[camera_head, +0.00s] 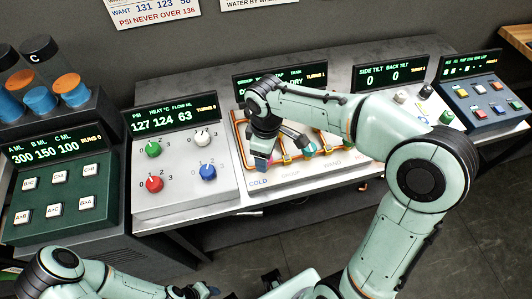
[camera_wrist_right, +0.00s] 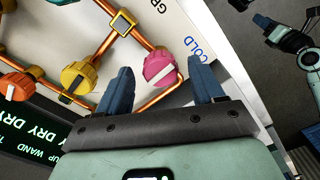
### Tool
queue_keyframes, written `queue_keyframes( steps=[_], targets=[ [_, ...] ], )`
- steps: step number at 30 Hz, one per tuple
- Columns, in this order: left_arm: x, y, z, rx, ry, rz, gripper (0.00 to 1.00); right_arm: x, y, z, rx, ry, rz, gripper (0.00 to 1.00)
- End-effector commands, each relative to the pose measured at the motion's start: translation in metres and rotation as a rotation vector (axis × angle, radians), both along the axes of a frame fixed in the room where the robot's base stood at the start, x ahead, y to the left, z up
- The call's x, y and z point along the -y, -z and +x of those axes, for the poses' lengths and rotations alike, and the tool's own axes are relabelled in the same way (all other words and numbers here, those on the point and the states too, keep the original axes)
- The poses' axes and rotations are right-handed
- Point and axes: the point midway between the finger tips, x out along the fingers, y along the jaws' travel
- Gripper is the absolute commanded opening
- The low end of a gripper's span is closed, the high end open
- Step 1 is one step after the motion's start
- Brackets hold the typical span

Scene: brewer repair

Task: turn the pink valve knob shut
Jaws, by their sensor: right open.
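The pink valve knob (camera_wrist_right: 160,67) shows in the right wrist view, on a copper pipe beside the word COLD. Its white stripe slants. My right gripper (camera_wrist_right: 161,72) is open, with one blue finger on each side of the knob. I see gaps at both sides; whether a finger touches it I cannot tell. In the head view my right gripper (camera_head: 262,162) is over the near left part of the pipe panel (camera_head: 290,180), and the knob is hidden there. My left gripper (camera_head: 206,290) is low at the bottom edge, away from the panel; its jaws are unclear.
A yellow knob (camera_wrist_right: 78,77) and an orange knob (camera_wrist_right: 18,84) sit along the same pipes. A panel with several coloured knobs (camera_head: 185,170) stands left of the pipe panel. Farther left is a green button box (camera_head: 60,195). My right forearm covers much of the pipe panel.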

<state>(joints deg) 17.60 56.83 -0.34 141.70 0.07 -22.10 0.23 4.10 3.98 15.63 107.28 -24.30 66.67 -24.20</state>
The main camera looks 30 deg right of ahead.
Motion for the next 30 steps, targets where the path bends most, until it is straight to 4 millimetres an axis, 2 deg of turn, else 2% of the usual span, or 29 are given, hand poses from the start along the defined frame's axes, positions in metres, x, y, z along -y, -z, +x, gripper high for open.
queue_keyframes(
  steps=[9, 15, 21, 30],
  targets=[
    [0.000, -0.015, 0.010, 0.012, 0.000, 0.000, 0.43, 0.000, -0.073, 0.002, 0.009, -0.002, 0.001, 0.67],
    [0.000, -0.023, 0.017, 0.019, 0.000, 0.000, 0.43, 0.000, -0.108, 0.001, 0.006, -0.002, 0.000, 0.67],
    [0.000, -0.026, 0.019, 0.021, 0.000, 0.000, 0.43, 0.000, -0.122, 0.000, 0.003, -0.002, 0.000, 0.67],
    [0.000, -0.025, 0.019, 0.021, 0.000, 0.000, 0.43, 0.000, -0.123, 0.000, 0.001, -0.002, 0.000, 0.67]
  ],
)
